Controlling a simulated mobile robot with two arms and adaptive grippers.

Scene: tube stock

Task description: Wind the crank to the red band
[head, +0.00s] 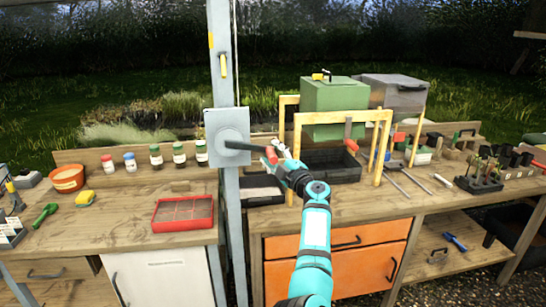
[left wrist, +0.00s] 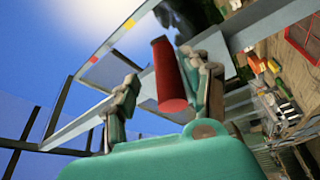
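The crank's grey box (head: 229,125) is fixed to a tall grey post. Its dark arm (head: 243,147) points right and ends in a red grip (head: 271,154), also seen in the left wrist view (left wrist: 168,75). My left gripper (head: 279,152) is at this grip. In the left wrist view my left gripper (left wrist: 160,85) has its fingers apart on either side of the grip, with a gap at the left finger; contact at the right finger is unclear. My right gripper is out of view.
A workbench (head: 130,212) with a red tray (head: 183,213) and several jars is left of the post. On the right bench are yellow frames (head: 297,150), a green box (head: 335,105), a black tray (head: 333,166) and potted seedlings (head: 478,182).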

